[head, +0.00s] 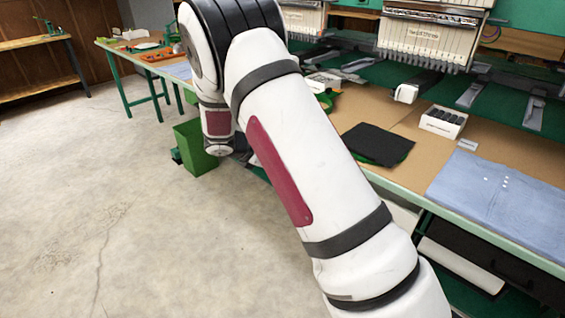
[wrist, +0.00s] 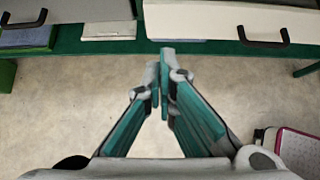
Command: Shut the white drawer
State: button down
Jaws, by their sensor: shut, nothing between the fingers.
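In the wrist view a wide white drawer front (wrist: 225,20) with a black bar handle (wrist: 263,38) spans the top right. A greyer front (wrist: 30,37) with a similar handle is at the top left. How far either stands out is hard to tell. My gripper (wrist: 165,52) is shut and empty, its tips over the floor just below the green rail, left of the white drawer's handle and apart from it. In the head view my arm hides the gripper; a white panel (head: 462,266) shows under the bench at the lower right.
The long bench (head: 440,150) holds a black cloth (head: 378,144), a white box (head: 443,121) and folded blue fabric (head: 500,195). A dark drawer front (head: 500,262) is below it. A green bin (head: 195,148) stands on the floor. The floor at left is clear.

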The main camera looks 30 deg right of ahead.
jog(key=s+a+f+t+h+b, duration=0.2)
jog(key=s+f+h+b, duration=0.2)
jog(key=f+h+b, duration=0.3)
jog(key=w+d+b, duration=0.2)
jog(key=d, duration=0.4)
jog(key=w+d+h+b, duration=0.1)
jog(key=w+d+b, duration=0.1)
jog(key=d, duration=0.5)
jog(key=shift+w+d+r+t+b, duration=0.3)
jog(key=shift+r+b, duration=0.1)
jog(key=shift+b, duration=0.45)
jog(key=shift+d, duration=0.1)
jog(key=p+x, duration=0.2)
jog(key=x, duration=0.2)
jog(key=shift+w+d, duration=0.15)
jog(key=shift+d, duration=0.25)
jog(key=shift+r, duration=0.1)
